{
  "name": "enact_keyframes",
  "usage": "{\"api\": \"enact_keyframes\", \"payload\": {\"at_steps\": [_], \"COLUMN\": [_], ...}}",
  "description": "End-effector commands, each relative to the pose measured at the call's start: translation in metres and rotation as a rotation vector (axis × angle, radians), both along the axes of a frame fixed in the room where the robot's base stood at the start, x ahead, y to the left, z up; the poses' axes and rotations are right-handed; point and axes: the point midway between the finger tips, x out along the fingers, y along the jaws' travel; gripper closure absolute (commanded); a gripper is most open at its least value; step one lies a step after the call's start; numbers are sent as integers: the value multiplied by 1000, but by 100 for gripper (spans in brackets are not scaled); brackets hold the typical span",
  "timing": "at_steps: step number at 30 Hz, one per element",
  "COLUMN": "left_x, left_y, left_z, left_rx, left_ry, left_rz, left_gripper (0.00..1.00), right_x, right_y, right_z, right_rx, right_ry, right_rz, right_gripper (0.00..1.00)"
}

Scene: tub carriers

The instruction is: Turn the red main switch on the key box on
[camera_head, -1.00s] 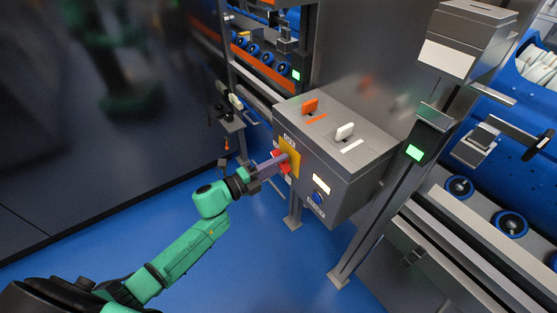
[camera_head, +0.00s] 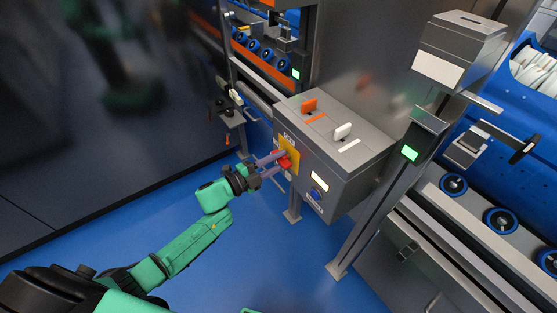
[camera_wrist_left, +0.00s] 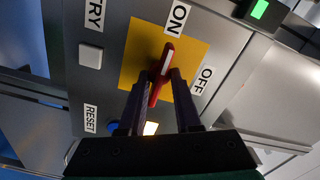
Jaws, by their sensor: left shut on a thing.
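The grey key box (camera_head: 335,160) carries a yellow plate (camera_head: 290,148) with the red main switch (camera_head: 284,160) on its front. In the left wrist view the red switch (camera_wrist_left: 163,70) lies on the yellow plate (camera_wrist_left: 200,55). The white mark on its handle points at the ON label (camera_wrist_left: 179,18); the OFF label (camera_wrist_left: 202,81) is to the right. My left gripper (camera_head: 278,160) is shut on the switch handle, one finger on each side.
An orange lever (camera_head: 309,105) and a white lever (camera_head: 343,131) stand on the box top. A blue button (camera_head: 315,194) sits low on its front. A post with a green-lit unit (camera_head: 410,153) stands to the right. Blue floor left of the box is clear.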

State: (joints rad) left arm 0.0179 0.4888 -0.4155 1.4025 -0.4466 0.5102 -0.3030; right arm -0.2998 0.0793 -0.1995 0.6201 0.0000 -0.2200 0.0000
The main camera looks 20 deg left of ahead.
Motion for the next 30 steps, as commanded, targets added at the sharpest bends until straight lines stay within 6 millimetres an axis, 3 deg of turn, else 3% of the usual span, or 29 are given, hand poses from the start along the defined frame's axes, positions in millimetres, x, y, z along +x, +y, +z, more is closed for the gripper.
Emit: {"api": "enact_keyframes", "payload": {"at_steps": [6, 7, 9, 22, 26, 30], "left_x": [0, 0, 0, -7, -27, -58], "left_y": [0, 0, 0, 6, 21, 47], "left_z": [-1, -1, -1, -2, -2, -4], "left_rx": [-1, -1, -1, 2, 5, 3], "left_ry": [2, 2, 2, 2, 4, 6], "left_rz": [1, 1, 1, 1, -1, 0], "left_gripper": [100, 64, 38, 38, 38, 38], "right_x": [0, 0, 0, 0, 0, 0], "right_y": [0, 0, 0, 0, 0, 0], "right_z": [0, 0, 0, 0, -1, -3], "right_rx": [0, 0, 0, 1, 0, 0], "right_ry": [0, 0, 0, 1, 1, 1], "right_rz": [0, 0, 0, 1, 1, 1], "right_gripper": [50, 50, 50, 50, 50, 50]}}
